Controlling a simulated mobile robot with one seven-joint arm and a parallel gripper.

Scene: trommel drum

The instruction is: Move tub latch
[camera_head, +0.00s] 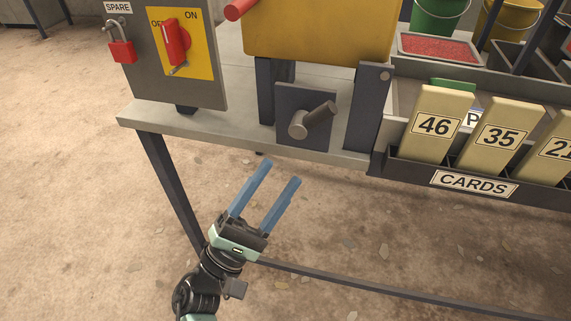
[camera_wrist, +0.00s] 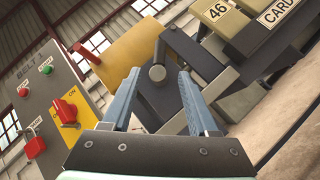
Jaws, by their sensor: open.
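The tub latch (camera_head: 313,119) looks like a short grey-brown lever on a round hub, set on a dark square plate under the yellow tub (camera_head: 320,32). In the wrist view the latch (camera_wrist: 158,73) sits ahead, between and beyond my fingertips. In the head view its lever points up and to the right. My gripper (camera_head: 283,170) has blue fingers, open and empty. It is below and left of the latch, apart from it, with its fingers pointing up toward the bench. Nothing hides the latch in the head view.
A grey panel (camera_head: 144,75) with a red rotary switch (camera_head: 176,42) and a red padlock (camera_head: 122,50) stands left of the latch. Right of it, a dark CARDS rack (camera_head: 412,176) holds numbered cards. The bench edge (camera_head: 250,140) runs below. Open floor lies in front.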

